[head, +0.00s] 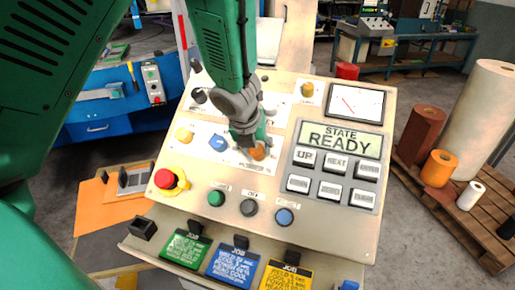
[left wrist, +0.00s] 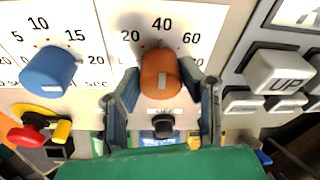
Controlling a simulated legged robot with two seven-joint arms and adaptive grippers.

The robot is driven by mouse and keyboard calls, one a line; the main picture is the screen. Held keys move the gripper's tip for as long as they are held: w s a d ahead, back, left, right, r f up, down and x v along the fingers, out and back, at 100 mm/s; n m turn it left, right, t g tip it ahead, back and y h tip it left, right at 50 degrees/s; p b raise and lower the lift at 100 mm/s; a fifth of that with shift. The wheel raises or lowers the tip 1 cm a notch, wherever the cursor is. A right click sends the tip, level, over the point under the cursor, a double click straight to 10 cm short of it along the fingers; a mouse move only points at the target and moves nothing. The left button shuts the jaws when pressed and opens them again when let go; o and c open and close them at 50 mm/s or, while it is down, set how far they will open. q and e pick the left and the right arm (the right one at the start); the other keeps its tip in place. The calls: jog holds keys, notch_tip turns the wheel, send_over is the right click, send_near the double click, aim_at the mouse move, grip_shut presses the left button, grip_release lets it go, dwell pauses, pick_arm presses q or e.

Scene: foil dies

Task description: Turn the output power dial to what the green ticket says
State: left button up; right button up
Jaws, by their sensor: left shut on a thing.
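A sloped control panel (head: 280,175) stands in front of me. My left gripper (head: 256,148) is shut on an orange dial (head: 258,153) on it. In the left wrist view the fingers (left wrist: 163,100) close on both sides of this orange dial (left wrist: 160,72). Marks 20, 40 and 60 show around it, 40 straight above; its name and exact setting are not clear. The green ticket (head: 186,248) lies at the panel's front left; its small text is too blurred to read surely. My right gripper is out of view.
A blue dial (left wrist: 48,72) with marks 5, 10 and 15 sits left of the held dial. A red stop button (head: 165,179), blue ticket (head: 230,262), yellow ticket (head: 287,276), and a screen reading READY (head: 340,138) are on the panel. Push buttons lie below the dials.

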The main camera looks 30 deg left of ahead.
pick_arm(q)
jog(key=shift+d+f+n, duration=0.1)
jog(key=shift+d+n, duration=0.05)
jog(key=shift+n, duration=0.15)
jog(key=shift+s+a+n+h, duration=0.15)
jog(key=shift+a+n+h, duration=0.15)
jog(key=shift+n, duration=0.6)
jog(key=n+b, duration=0.1)
jog(key=n, duration=0.2)
jog(key=shift+d+f+t, duration=0.1)
jog(key=shift+d+t, duration=0.05)
jog(key=shift+t, duration=0.25)
jog(key=shift+s+n+h, duration=0.1)
jog(key=shift+n+h, duration=0.2)
jog(key=shift+n, duration=1.1)
jog(key=o, duration=1.1)
jog(key=shift+o, duration=0.2)
